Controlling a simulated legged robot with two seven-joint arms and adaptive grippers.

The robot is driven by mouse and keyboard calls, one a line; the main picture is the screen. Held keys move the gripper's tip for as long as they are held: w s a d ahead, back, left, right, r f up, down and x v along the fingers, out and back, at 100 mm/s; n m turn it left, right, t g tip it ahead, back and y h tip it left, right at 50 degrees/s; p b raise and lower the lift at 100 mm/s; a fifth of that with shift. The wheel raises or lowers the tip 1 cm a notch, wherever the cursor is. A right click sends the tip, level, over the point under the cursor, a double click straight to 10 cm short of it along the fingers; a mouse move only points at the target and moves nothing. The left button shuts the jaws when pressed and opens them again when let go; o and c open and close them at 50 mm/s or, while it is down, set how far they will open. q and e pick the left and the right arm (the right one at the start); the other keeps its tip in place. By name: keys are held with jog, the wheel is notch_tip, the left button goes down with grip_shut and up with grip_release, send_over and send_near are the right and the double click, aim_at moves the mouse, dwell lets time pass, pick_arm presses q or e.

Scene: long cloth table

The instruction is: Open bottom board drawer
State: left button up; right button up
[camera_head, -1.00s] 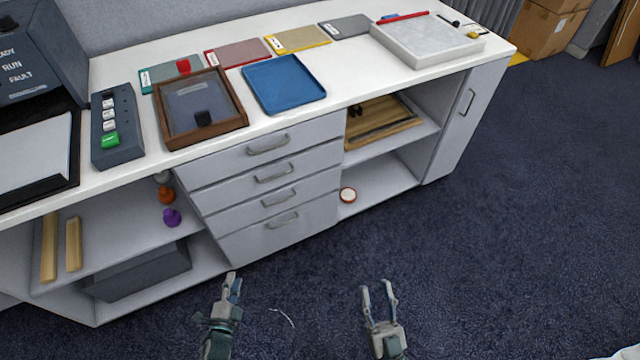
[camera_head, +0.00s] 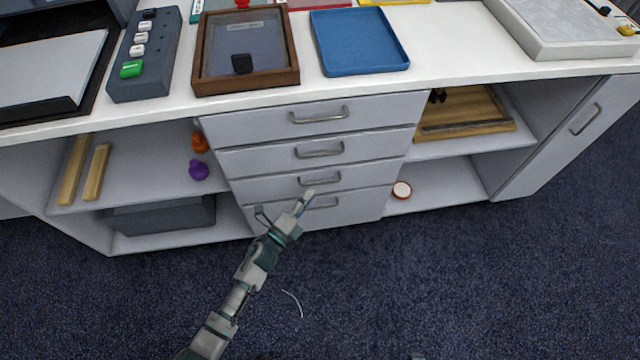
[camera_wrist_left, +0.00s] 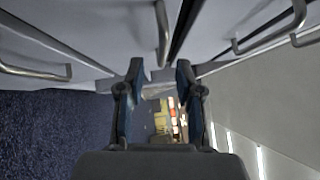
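The bottom board drawer (camera_head: 355,211) is the lowest in a stack of grey drawers under the white counter and looks shut. Its metal handle (camera_head: 322,205) is partly covered by my left gripper (camera_head: 286,204) in the head view. That gripper is open and empty in front of the lower drawers, fingers apart. In the left wrist view, the open fingers (camera_wrist_left: 159,82) have a gap between them. One drawer handle (camera_wrist_left: 162,35) shows ahead near that gap, with other handles to each side. No contact is visible.
Open shelves flank the drawers: the left holds wooden strips (camera_head: 97,172), an orange and a purple piece (camera_head: 198,171), and a dark bin (camera_head: 165,215); the right holds a wooden tray (camera_head: 465,115) and a round red-rimmed item (camera_head: 402,189).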

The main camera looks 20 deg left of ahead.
aim_at(327, 174)
pick_arm(q)
jog(key=x, duration=0.3)
jog(key=shift+w+d+f+b, duration=0.1)
jog(key=shift+w+b, duration=0.3)
jog(key=shift+w+d+r, duration=0.15)
jog(key=shift+w+r, duration=0.05)
jog(key=shift+w, duration=0.15)
grip_shut()
